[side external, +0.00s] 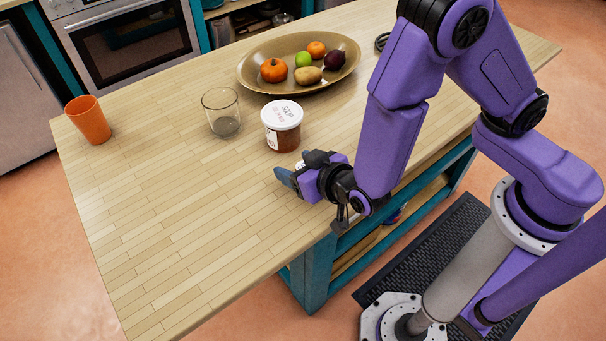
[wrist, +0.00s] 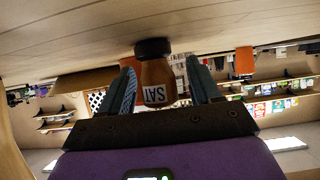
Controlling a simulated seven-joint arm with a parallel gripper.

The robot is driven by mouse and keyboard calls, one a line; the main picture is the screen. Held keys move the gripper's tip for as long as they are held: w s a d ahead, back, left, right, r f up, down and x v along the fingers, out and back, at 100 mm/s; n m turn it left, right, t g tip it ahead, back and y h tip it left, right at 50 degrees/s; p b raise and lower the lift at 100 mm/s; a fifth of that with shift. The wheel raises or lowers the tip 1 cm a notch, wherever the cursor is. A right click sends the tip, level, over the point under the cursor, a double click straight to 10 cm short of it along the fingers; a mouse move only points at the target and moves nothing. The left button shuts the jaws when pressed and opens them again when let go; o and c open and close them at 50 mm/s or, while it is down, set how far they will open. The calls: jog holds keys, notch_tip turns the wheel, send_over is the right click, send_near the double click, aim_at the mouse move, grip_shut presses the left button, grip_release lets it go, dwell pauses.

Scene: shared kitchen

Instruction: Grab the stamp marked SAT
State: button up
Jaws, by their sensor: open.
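The stamp (wrist: 158,76) has a brown wooden body, a black end against the table and a white label reading SAT, seen inverted in the wrist view. It stands between the two blue-grey fingers of my gripper (wrist: 161,68), with a gap visible on each side. My gripper is open and low over the table near its front edge in the side view (side external: 300,171). There, the gripper largely hides the stamp, and I cannot make it out clearly.
On the wooden table (side external: 180,220) stand a soup tub (side external: 282,127) just behind my gripper, a clear glass (side external: 222,112), an orange cup (side external: 89,120) and a wide bowl (side external: 262,83) of fruit and vegetables. The table's left front area is clear.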

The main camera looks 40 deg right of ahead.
jog(key=c, duration=1.1)
jog(key=shift+r, duration=0.1)
